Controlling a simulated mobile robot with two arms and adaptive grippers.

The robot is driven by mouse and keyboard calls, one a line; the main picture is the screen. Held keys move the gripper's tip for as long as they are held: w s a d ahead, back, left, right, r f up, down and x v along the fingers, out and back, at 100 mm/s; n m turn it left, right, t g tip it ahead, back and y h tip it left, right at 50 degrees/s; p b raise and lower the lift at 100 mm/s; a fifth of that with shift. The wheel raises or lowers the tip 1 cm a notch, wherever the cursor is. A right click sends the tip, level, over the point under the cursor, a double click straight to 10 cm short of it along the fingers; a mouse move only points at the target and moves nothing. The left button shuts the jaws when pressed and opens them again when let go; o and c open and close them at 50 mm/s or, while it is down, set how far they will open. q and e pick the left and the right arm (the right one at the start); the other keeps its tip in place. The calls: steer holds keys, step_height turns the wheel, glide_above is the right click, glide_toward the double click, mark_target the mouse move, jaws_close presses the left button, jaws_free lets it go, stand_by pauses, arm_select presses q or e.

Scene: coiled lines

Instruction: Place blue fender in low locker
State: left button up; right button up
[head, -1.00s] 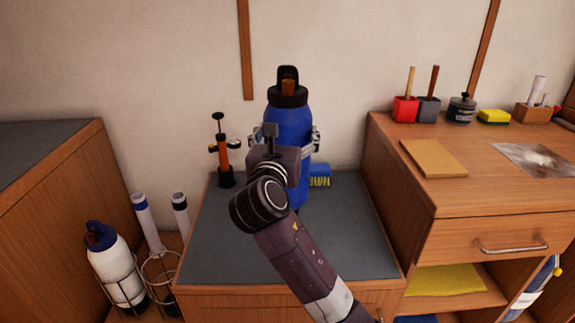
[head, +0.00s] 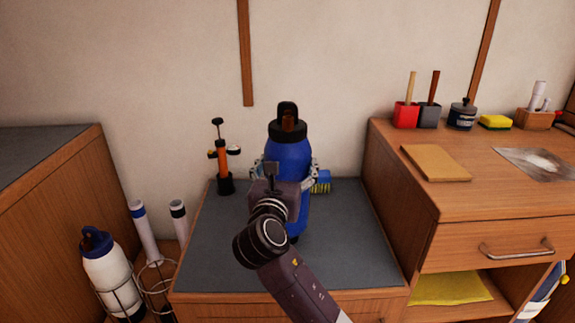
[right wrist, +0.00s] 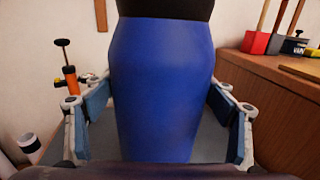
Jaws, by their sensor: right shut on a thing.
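The blue fender (head: 290,160), a blue cylinder with a black top and loop, is upright above the grey top of the low wooden cabinet (head: 350,235). My right gripper (head: 288,180) is shut on its sides, and my wrist hides part of its lower body. In the right wrist view the fender (right wrist: 162,85) fills the middle, with a finger on each side. I cannot tell whether its bottom touches the grey top. No opening into this cabinet shows, and I cannot tell if it is the low locker. My left gripper is not in view.
An orange pump (head: 223,165) stands at the cabinet's back left, and a blue brush (head: 321,182) lies behind the fender. A taller wooden bench (head: 480,205) is close on the right. A white fender with a blue top (head: 107,270) stands in a wire rack at left.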

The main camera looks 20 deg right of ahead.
steer(key=shift+r, duration=0.15)
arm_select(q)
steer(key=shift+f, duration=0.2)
arm_select(e)
steer(key=o, duration=2.1)
steer(key=shift+f, duration=0.2)
steer(key=shift+r, duration=0.1)
steer(key=shift+s+a, duration=0.2)
steer(key=shift+s, duration=0.15)
arm_select(q)
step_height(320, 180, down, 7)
steer(key=p, duration=0.2)
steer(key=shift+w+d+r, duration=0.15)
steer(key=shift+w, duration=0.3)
arm_select(e)
steer(key=v, duration=1.1)
steer(key=shift+s, duration=0.15)
